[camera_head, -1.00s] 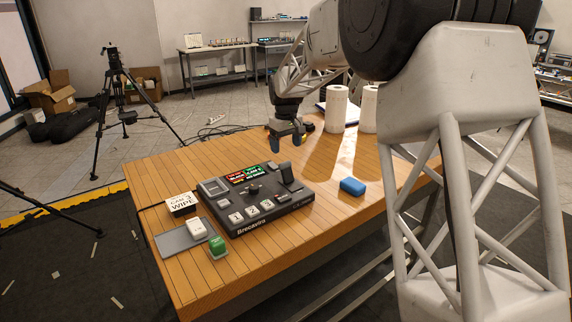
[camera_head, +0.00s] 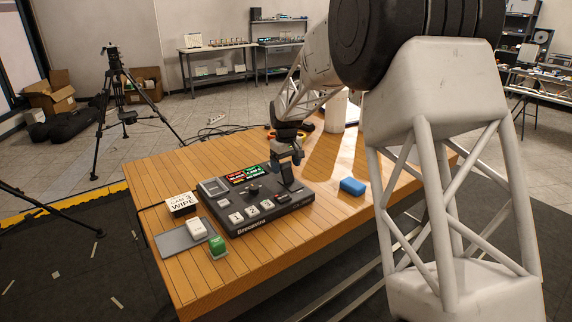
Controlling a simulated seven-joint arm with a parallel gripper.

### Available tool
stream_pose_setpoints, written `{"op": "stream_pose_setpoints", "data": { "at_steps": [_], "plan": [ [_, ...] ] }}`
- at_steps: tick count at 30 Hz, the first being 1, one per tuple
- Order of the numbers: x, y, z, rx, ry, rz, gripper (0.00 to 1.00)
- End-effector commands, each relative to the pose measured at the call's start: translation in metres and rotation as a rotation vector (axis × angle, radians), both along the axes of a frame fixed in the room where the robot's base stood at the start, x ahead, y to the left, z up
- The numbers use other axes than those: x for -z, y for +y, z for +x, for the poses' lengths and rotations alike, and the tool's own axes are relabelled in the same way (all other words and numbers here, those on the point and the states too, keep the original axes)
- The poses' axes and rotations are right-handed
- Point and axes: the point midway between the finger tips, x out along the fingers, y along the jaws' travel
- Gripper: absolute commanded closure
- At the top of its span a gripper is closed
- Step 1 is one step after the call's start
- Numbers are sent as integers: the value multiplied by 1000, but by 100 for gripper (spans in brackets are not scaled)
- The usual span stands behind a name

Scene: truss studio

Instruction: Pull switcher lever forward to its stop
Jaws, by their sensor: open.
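The dark switcher (camera_head: 262,222) lies on the wooden table, with small red and green screens, white keys along its front and a joystick knob. Its lever (camera_head: 287,174) is a dark paddle standing up at the switcher's right rear. My gripper (camera_head: 286,159) is open and is just above and behind the lever's top, its fingers pointing down. It overlaps the lever's top edge in the picture, so I cannot tell whether they touch.
A blue block (camera_head: 353,186) lies right of the switcher. A lettered sign (camera_head: 181,203), a grey pad (camera_head: 172,245), a white block (camera_head: 197,228) and a green block (camera_head: 217,246) are at left. A white roll (camera_head: 336,112) stands at the back. The front right tabletop is clear.

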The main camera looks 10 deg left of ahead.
Motion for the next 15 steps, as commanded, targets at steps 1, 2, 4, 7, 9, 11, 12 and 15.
{"op": "stream_pose_setpoints", "data": {
  "at_steps": [1,2,4,7,9,11,12,15],
  "plan": [
    [0,0,0,0,0,0,19],
    [0,0,0,0,0,0,19],
    [0,0,0,0,0,0,19],
    [0,0,0,0,0,0,27],
    [0,0,0,0,0,0,38],
    [0,0,0,0,0,0,47],
    [0,0,0,0,0,0,53],
    [0,0,0,0,0,0,68]
  ]
}}
